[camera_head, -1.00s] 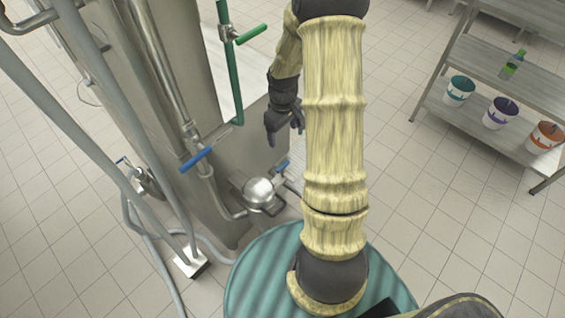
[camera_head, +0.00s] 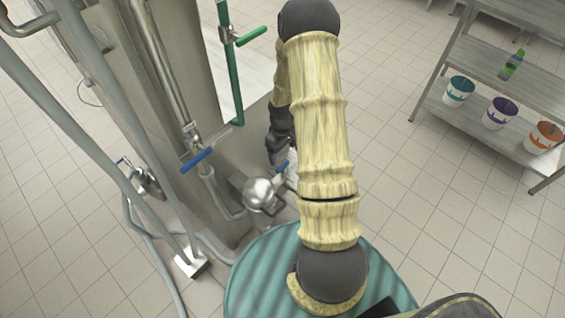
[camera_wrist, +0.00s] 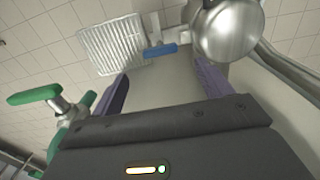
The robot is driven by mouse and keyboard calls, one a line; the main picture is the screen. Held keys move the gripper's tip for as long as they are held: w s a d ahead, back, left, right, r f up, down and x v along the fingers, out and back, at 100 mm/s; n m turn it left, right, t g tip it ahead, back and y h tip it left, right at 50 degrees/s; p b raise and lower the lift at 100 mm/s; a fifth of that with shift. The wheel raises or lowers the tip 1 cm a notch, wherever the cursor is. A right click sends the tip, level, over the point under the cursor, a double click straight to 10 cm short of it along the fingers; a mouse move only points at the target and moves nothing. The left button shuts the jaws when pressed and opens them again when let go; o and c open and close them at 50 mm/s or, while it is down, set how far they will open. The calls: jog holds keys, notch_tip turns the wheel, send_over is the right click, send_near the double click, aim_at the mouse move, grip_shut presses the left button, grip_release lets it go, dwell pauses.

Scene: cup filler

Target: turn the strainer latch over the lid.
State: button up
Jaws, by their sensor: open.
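The strainer is a round shiny metal body (camera_head: 258,193) low beside the steel column in the head view. Its domed top, seemingly the lid, shows at upper right in the wrist view (camera_wrist: 228,30). A blue-handled lever (camera_head: 281,168), seemingly the latch, sticks out beside it; its blue grip (camera_wrist: 160,50) lies ahead of my fingers in the wrist view. My gripper (camera_head: 281,160) is just above the lever in the head view. In the wrist view my gripper (camera_wrist: 162,84) is open and empty, with its two dark purple fingers apart. I see no contact with the lever.
A green pipe with a green handle (camera_head: 250,35) stands behind my arm. Another blue-handled valve (camera_head: 197,160) is on the column's pipe. A ribbed drain grate (camera_wrist: 113,46) lies beyond the lever. A shelf with several buckets (camera_head: 500,113) stands at right; tiled floor before it is clear.

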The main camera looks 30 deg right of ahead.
aim_at(283, 165)
notch_tip(283, 165, down, 8)
jog(key=shift+r+p, duration=0.1)
jog(key=shift+p, duration=0.25)
jog(key=c, duration=1)
